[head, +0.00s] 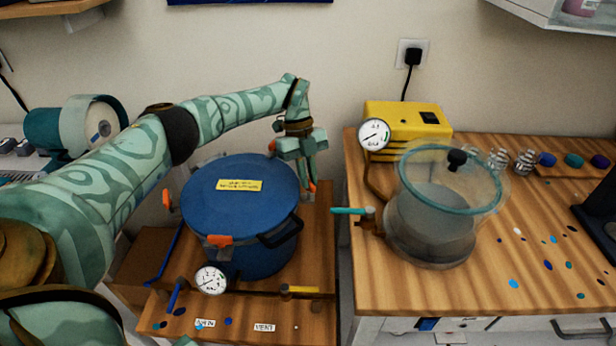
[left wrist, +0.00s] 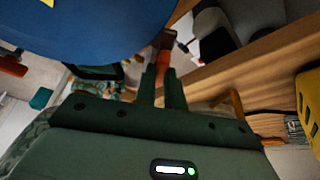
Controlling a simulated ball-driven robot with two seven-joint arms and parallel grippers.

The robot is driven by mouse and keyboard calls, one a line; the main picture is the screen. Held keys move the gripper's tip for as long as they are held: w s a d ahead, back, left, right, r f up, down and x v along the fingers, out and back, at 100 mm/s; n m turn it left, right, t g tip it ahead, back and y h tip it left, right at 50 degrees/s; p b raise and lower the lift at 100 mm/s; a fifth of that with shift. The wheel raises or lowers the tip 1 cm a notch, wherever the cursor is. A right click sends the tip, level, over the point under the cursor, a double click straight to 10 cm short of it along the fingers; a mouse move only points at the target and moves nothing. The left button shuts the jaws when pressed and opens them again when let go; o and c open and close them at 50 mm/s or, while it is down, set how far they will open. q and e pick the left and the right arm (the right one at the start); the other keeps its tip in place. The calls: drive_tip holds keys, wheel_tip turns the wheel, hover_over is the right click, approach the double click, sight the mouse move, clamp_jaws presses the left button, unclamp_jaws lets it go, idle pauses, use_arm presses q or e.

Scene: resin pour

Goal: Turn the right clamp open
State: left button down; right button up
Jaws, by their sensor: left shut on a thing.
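The blue pressure pot (head: 240,190) stands on a wooden board, its lid carrying a yellow label. The right clamp (head: 313,187) is a small orange piece at the pot's right side, partly hidden by my fingers. My left gripper (head: 310,174) reaches over the pot from behind, pointing down, and is shut on this clamp. In the left wrist view the orange clamp (left wrist: 165,60) shows at the tips of my two dark green fingers (left wrist: 164,82). Other orange clamps show at the pot's front (head: 218,240) and left (head: 167,199). My right gripper is out of view.
A pressure gauge (head: 210,280) and a yellow-handled valve (head: 300,290) are at the pot's front. To the right, a clear chamber (head: 430,225) with a teal-handled valve (head: 348,211) stands before a yellow pump (head: 410,118). A gap separates the two wooden tops.

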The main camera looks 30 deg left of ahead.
use_arm(q)
drive_tip(key=m+g+y+b, duration=0.1)
drive_tip(key=m, duration=0.2)
drive_tip(key=shift+w, duration=0.15)
drive_tip(key=shift+m+y+b, duration=0.3)
drive_tip(key=shift+m+b, duration=0.2)
drive_tip(key=shift+m, duration=0.9)
drive_tip(key=shift+d+m+g, duration=0.1)
drive_tip(key=shift+m+g, duration=0.2)
drive_tip(key=c, duration=1.5)
unclamp_jaws()
drive_tip(key=shift+r, duration=0.15)
